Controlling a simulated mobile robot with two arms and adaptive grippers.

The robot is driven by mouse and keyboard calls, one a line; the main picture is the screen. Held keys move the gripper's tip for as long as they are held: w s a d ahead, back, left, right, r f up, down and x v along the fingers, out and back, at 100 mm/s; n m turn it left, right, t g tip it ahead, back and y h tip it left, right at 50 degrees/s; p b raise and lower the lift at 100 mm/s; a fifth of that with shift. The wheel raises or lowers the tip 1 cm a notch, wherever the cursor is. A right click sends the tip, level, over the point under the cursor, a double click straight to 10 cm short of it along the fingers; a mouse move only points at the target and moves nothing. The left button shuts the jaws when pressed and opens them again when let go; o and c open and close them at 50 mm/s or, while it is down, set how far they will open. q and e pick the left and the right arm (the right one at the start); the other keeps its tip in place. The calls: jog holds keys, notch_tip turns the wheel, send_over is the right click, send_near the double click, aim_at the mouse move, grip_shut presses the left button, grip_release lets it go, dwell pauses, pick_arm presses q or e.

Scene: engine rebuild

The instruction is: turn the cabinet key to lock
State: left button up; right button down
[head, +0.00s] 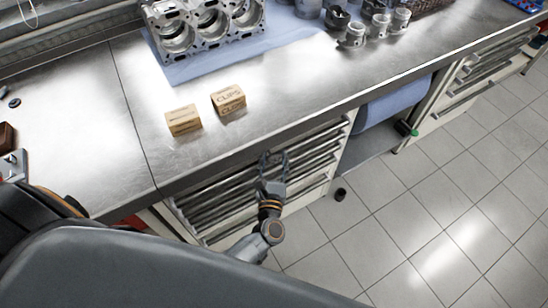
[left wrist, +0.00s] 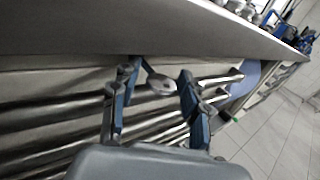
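The drawer cabinet (head: 255,185) stands under the steel workbench, with several long metal drawer handles. My left gripper (head: 273,158) is just below the bench's front edge, at the top of the cabinet front. In the left wrist view its two fingers (left wrist: 160,72) are spread apart. A small silvery oval piece (left wrist: 161,84), which looks like the key's head, shows between them with gaps on both sides. I cannot tell which way the key is turned. In the head view the key is not distinguishable. My right gripper is not in view.
The workbench (head: 300,95) overhangs the cabinet front. Two small cardboard boxes (head: 183,120) (head: 229,98) and an engine block (head: 205,28) stand on it. A blue roll (head: 395,100) is right of the cabinet.

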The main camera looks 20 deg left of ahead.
pick_arm(q)
jog(key=c, duration=0.6)
jog(key=m+g+p, duration=0.1)
jog(key=p, duration=0.1)
jog(key=shift+d+r+p, duration=0.1)
jog(key=shift+r+p, duration=0.25)
jog(key=shift+r, duration=0.05)
jog(key=shift+c, duration=0.3)
jog(key=shift+f+m+g+p, duration=0.2)
jog(key=shift+m+g+p, duration=0.1)
jog(key=shift+m+p, duration=0.15)
jog(key=shift+f, duration=0.1)
jog(key=o, duration=0.8)
jog(key=shift+c, duration=0.2)
jog(key=shift+o, duration=1.2)
jog(key=shift+d+h, duration=0.1)
jog(key=shift+h, duration=0.2)
